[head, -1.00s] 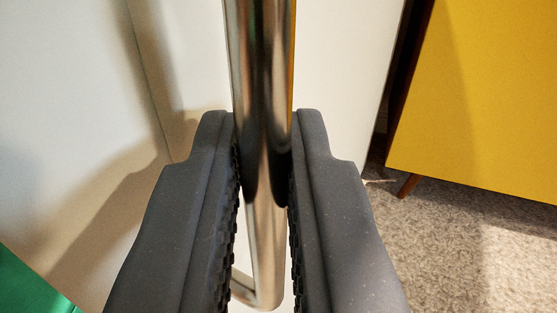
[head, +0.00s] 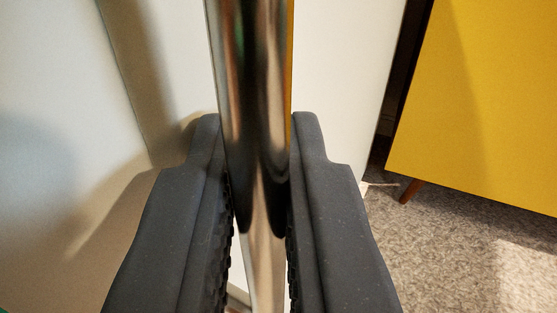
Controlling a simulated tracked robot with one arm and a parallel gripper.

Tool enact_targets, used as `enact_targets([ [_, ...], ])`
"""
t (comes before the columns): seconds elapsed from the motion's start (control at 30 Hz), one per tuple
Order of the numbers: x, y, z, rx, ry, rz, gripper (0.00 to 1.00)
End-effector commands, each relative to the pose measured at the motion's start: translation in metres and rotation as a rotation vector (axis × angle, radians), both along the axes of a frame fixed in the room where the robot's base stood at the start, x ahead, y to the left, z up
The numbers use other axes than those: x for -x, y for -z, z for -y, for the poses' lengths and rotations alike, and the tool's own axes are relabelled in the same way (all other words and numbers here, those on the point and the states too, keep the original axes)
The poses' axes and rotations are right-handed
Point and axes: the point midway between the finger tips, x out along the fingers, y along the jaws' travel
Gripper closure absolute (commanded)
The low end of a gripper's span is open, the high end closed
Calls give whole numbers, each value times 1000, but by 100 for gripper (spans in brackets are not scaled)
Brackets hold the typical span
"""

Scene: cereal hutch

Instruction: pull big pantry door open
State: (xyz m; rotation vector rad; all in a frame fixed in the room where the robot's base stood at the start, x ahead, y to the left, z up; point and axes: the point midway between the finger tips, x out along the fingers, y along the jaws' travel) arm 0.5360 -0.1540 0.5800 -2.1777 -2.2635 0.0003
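The big pantry door (head: 345,80) is an off-white panel behind my gripper. Its handle is a shiny upright metal bar (head: 252,80) running down the middle of the head view. My gripper (head: 256,180) straddles the bar, one dark finger on each side. The ridged inner pads lie close against the bar, and it fills the gap between them.
A yellow cabinet (head: 480,100) on wooden legs stands to the right, past a dark gap beside the door. Speckled carpet (head: 430,250) lies below it. Another pale panel (head: 50,100) is on the left, beyond a slanting seam.

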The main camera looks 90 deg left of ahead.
Motion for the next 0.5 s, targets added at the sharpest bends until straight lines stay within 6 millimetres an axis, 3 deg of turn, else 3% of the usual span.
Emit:
enact_targets([
  [0.03,1,-1,3,-1,6,-1,77],
  [0.07,1,-1,4,-1,7,-1,69],
  [0.1,2,-1,5,-1,9,-1,67],
  [0.5,2,-1,7,0,11,0,67],
])
